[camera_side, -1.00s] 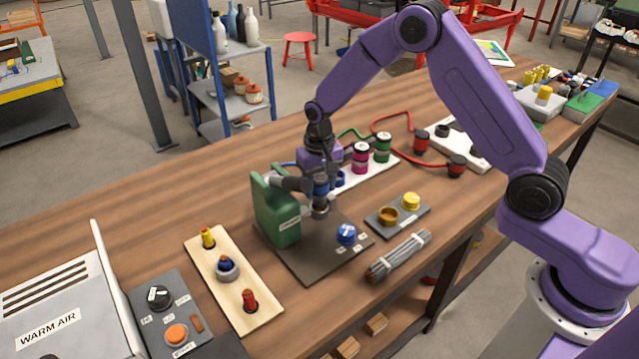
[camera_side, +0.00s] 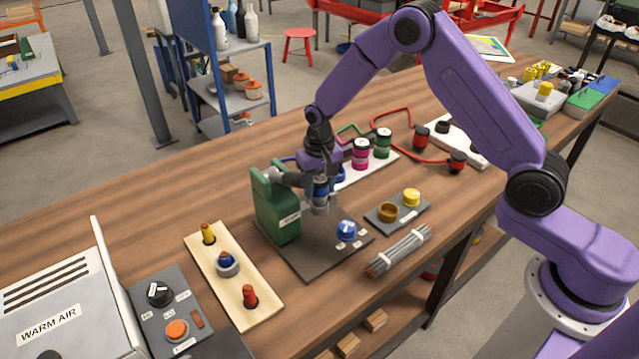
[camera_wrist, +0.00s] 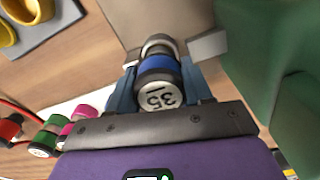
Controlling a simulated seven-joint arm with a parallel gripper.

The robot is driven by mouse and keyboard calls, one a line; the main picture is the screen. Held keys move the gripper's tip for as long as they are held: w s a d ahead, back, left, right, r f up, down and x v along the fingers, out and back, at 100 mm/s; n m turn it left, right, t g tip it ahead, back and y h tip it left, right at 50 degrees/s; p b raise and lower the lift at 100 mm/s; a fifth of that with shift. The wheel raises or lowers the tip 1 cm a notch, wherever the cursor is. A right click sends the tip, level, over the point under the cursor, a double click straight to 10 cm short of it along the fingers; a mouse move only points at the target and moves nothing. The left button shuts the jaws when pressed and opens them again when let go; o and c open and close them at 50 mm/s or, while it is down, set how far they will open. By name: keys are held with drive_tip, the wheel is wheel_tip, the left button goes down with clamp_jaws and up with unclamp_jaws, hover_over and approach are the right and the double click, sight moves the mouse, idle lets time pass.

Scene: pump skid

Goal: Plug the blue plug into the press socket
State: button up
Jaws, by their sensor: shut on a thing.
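The blue plug (camera_wrist: 158,68) is gripped between my fingers in the wrist view, with its round end marked "35" facing the camera. It also shows in the side view (camera_side: 320,188), upright beside the green press (camera_side: 276,208). My gripper (camera_side: 320,178) is shut on it, above the grey base plate (camera_side: 300,262). A silvery part (camera_side: 319,205) lies directly below the blue band. Whether this is the plug's own end or the press socket, and whether the plug is seated, I cannot tell. The press's green body (camera_wrist: 275,50) stands close at the right in the wrist view.
A blue knob (camera_side: 347,230) sits on the base plate to the right. A plate with a yellow knob (camera_side: 411,197) and a cable bundle (camera_side: 398,251) lie nearby. Magenta (camera_side: 361,153) and green (camera_side: 383,143) plugs stand behind. A wooden board (camera_side: 248,290) lies left.

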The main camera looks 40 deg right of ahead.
drive_tip(key=shift+f, duration=0.85)
idle(0.3)
drive_tip(key=o, duration=1.3)
drive_tip(key=shift+c, duration=0.2)
wheel_tip(320, 180, up, 18)
drive_tip(key=shift+f, duration=0.25)
